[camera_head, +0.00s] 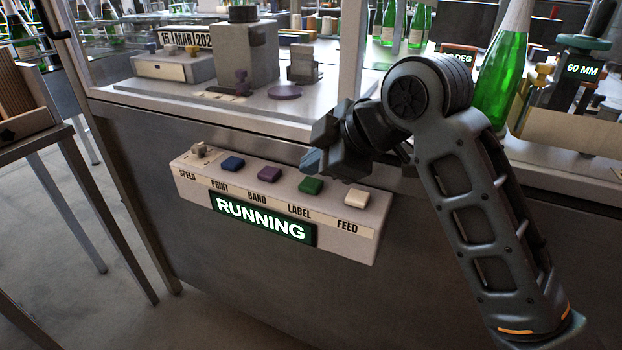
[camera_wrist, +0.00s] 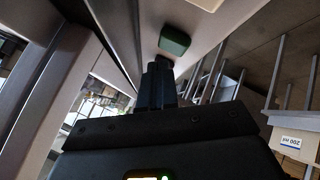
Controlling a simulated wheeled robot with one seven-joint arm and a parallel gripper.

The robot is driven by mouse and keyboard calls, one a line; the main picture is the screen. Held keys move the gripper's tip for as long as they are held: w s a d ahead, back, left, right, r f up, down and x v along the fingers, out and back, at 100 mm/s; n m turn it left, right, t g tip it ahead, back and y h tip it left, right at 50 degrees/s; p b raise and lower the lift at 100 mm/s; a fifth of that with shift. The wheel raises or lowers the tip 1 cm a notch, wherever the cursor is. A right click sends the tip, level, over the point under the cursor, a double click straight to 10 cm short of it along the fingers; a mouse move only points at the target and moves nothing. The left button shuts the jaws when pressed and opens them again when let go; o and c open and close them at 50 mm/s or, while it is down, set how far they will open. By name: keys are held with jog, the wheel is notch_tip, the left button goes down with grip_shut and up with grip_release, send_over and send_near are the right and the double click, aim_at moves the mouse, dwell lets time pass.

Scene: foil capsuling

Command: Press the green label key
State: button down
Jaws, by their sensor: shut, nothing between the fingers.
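The green label key (camera_head: 311,186) is on the sloped control panel (camera_head: 185,186), above the word LABEL. It also shows in the wrist view (camera_wrist: 174,41), just beyond the tips of my gripper (camera_wrist: 158,66). In the head view my gripper (camera_head: 309,163) is above and close to the green key, with its fingers pointing left and down. The fingers are shut with nothing between them. A gap seems to show between fingertips and key in the head view; whether they touch in the wrist view I cannot tell.
A blue key (camera_head: 233,164) and a purple key (camera_head: 269,174) are left of the green one, and a cream key (camera_head: 356,197) is to its right. A lit RUNNING display (camera_head: 262,218) is below. The machine's ledge (camera_head: 215,113) and a green bottle (camera_head: 497,85) are above.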

aim_at(315, 186)
jog(key=shift+r, duration=0.15)
notch_tip(315, 186, up, 5)
jog(key=p, duration=0.4)
jog(key=shift+f, duration=0.2)
dwell(0.6)
